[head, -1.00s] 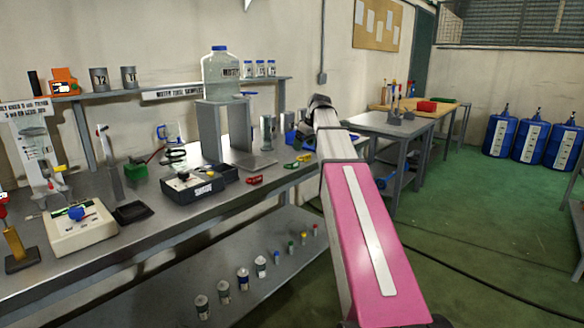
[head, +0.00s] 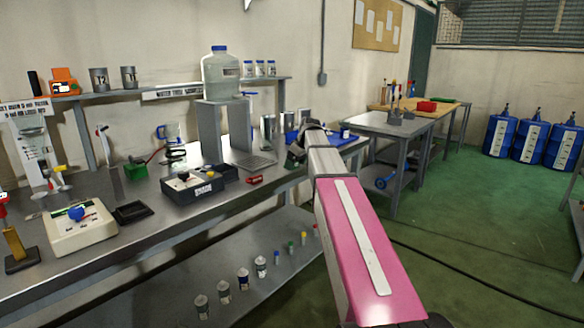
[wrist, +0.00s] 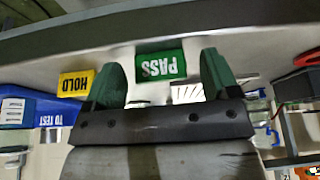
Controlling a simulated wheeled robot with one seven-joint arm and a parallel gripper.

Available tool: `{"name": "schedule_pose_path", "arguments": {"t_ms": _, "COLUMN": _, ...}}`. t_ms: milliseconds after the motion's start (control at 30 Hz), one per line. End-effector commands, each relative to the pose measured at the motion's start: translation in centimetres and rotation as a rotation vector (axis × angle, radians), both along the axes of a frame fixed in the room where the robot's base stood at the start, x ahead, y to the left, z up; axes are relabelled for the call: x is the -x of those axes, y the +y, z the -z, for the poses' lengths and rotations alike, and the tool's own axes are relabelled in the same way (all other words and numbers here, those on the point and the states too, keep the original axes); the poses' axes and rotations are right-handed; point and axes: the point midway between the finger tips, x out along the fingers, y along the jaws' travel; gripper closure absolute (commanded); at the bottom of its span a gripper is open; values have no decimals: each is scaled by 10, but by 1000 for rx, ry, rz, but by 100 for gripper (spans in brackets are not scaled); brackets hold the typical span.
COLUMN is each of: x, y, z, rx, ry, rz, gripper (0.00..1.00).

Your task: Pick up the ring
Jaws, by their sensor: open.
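My gripper (wrist: 161,62) is open, with its two green fingers apart and nothing held between them. In the head view my gripper (head: 296,152) is over the right end of the long bench and seen from behind. In the wrist view a green block marked PASS (wrist: 160,66) shows between and beyond the fingers. A yellow block marked HOLD (wrist: 76,84) is beside the left finger. I cannot pick out a ring with certainty in either view; my arm hides part of the bench.
A red block (head: 255,180) and a dark device (head: 196,186) sit on the long bench (head: 230,208). A grey stand (head: 210,135) bears a large bottle (head: 220,72). A blue tray marked TO TEST (wrist: 38,104) is at left in the wrist view.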

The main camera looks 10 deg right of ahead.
Motion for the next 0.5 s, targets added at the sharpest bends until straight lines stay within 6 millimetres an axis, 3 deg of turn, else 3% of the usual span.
{"name": "schedule_pose_path", "arguments": {"t_ms": 100, "x": 0, "y": 0, "z": 0, "rx": 0, "ry": 0, "rz": 0, "gripper": 19}}
{"name": "schedule_pose_path", "arguments": {"t_ms": 267, "x": 0, "y": 0, "z": 0, "rx": 0, "ry": 0, "rz": 0, "gripper": 71}}
{"name": "schedule_pose_path", "arguments": {"t_ms": 500, "x": 0, "y": 0, "z": 0, "rx": 0, "ry": 0, "rz": 0, "gripper": 72}}
